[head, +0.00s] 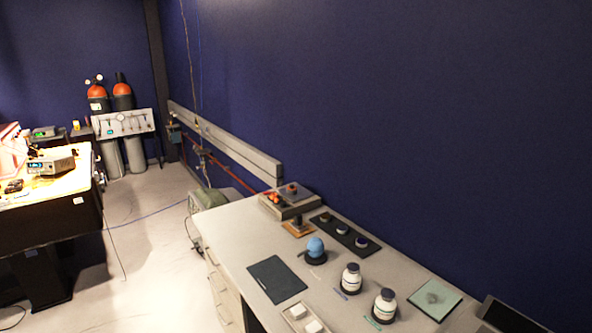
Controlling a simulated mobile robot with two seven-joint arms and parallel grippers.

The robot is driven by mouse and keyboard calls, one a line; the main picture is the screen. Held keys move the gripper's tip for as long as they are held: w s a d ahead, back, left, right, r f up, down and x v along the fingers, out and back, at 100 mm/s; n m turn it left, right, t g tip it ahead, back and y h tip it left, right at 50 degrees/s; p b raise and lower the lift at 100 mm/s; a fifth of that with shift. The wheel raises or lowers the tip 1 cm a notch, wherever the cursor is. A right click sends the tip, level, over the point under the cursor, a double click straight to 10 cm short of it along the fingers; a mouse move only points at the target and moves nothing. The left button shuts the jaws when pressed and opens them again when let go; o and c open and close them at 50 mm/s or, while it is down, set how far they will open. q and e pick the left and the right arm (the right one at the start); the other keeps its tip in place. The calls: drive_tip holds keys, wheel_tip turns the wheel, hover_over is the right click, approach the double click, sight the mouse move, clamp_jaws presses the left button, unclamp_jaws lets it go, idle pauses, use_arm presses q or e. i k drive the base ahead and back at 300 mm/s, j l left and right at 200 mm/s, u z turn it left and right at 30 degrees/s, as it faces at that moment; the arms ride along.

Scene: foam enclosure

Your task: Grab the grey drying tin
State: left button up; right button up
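Neither of my grippers is in view. I cannot pick out the grey drying tin for certain at this size. Several small round pieces sit in a row on a dark strip (345,230) towards the back of the grey bench (235,222). A small dark knob-like piece (297,221) stands on an orange-brown pad to their left. A greyish patch or shallow item (434,298) lies on a pale green square at the right; I cannot tell what it is.
The bench also bears a blue ball (316,246) on a dark stand, a dark mat (277,279), two dark-capped white bottles (351,279) (385,305) and a box with red pieces (289,201). A lit table (50,190) stands left. Pale floor (160,240) lies open between.

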sight(291, 190)
drive_tip(key=i+j+u, duration=0.25)
drive_tip(key=i+j, duration=0.15)
drive_tip(key=i+j+u, duration=0.25)
drive_tip(key=i, duration=0.35)
drive_tip(key=i+j+u, duration=0.25)
drive_tip(key=i, duration=0.25)
drive_tip(key=i+u, duration=0.2)
drive_tip(key=i, duration=0.35)
drive_tip(key=i+z, duration=0.3)
drive_tip(key=i, duration=0.2)
drive_tip(key=i+j+z, duration=0.25)
drive_tip(key=i, duration=0.25)
drive_tip(key=i+j+z, duration=0.3)
drive_tip(key=i, duration=0.2)
drive_tip(key=i+j+z, duration=0.25)
drive_tip(key=i, duration=0.25)
drive_tip(key=i+j+z, duration=0.1)
drive_tip(key=i+z, duration=0.35)
drive_tip(key=i+j+z, duration=0.2)
drive_tip(key=z, duration=0.2)
drive_tip(key=i+j+z, duration=0.25)
drive_tip(key=z, duration=0.2)
drive_tip(key=i+j+z, duration=0.2)
drive_tip(key=j+z, duration=0.2)
